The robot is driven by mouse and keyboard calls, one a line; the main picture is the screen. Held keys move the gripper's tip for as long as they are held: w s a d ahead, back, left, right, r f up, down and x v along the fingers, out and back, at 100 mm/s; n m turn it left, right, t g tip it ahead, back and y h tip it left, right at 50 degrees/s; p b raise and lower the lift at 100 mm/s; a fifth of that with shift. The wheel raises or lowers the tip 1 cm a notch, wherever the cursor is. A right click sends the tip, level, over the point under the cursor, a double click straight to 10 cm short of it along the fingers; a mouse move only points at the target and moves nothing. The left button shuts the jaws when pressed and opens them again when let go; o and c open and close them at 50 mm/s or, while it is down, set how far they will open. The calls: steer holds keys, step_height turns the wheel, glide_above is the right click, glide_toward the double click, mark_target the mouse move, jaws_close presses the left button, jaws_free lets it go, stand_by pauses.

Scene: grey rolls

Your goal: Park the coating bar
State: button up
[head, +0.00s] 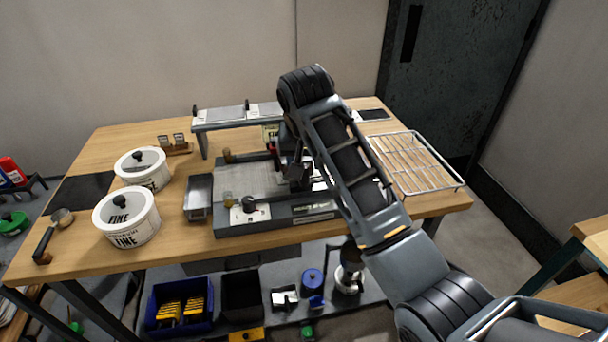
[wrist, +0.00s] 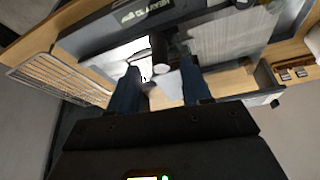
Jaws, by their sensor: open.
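The flat grey coating machine (head: 280,222) stands in the middle of the wooden table, with a light bed plate (head: 240,180) and a black knob at its front left. A dark rod with a brown end (head: 228,156) lies across the bed's back; I cannot tell if it is the coating bar. My gripper (head: 295,172) is over the right part of the machine, partly hidden by my arm. In the wrist view my gripper (wrist: 163,76) is open, with a dark cylinder with a pale end (wrist: 160,52) showing between and beyond the fingers. Contact is not visible.
A raised grey shelf (head: 222,124) with pale labels stands behind the machine. A wire rack (head: 418,162) lies at the right. Two white lidded pots (head: 127,222), a metal tray (head: 198,198) and a brush-like tool (head: 50,236) are at the left. Bins stand below.

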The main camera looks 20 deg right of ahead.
mark_target(304, 176)
steer(key=shift+p+x, duration=0.45)
steer(key=shift+x, duration=3.4)
steer(key=shift+s, duration=0.1)
jaws_close()
